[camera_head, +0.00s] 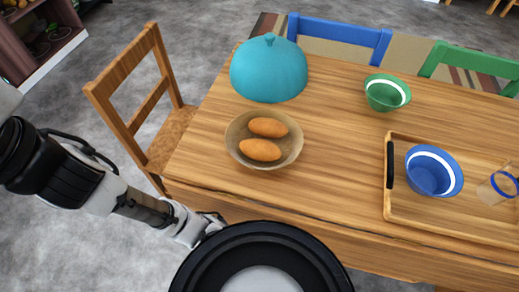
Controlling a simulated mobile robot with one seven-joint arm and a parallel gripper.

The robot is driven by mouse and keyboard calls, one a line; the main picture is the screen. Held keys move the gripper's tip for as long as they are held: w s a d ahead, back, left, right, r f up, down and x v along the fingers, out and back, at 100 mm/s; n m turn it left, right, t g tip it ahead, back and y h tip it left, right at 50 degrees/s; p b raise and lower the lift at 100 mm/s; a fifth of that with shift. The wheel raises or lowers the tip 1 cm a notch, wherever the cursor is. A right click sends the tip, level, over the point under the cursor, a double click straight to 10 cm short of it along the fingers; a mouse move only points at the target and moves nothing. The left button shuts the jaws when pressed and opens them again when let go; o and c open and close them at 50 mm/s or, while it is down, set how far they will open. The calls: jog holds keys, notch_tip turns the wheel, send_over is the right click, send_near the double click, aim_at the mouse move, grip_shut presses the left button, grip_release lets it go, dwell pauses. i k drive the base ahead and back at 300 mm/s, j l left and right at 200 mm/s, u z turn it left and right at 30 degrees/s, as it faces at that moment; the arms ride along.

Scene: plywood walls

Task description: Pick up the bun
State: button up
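Two orange-brown buns lie in a shallow wooden bowl near the table's left end. One bun (268,127) is toward the back of the bowl and the other bun (260,150) is toward the front. The bowl (291,151) stands on the wooden table (335,150). My gripper (213,222) is low at the table's front left edge, in front of the bowl and apart from it. It is small and partly hidden by the dark round part of my body, so its fingers cannot be made out.
A teal dome lid (268,70) stands just behind the bowl. A green bowl (387,94) is at the back right. A wooden tray (412,212) at right holds a blue bowl (433,173) and a glass (497,187). A wooden chair (150,95) stands at left.

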aim_at(256, 149)
jog(key=j+z, duration=0.1)
jog(key=j, duration=0.3)
jog(key=k+j+z, duration=0.15)
jog(key=j, duration=0.25)
jog(key=k+j+z, duration=0.1)
jog(key=j, duration=0.3)
jog(key=k+j+z, duration=0.15)
jog(key=j, duration=0.5)
jog(key=i, duration=0.5)
jog(key=l+z, duration=0.05)
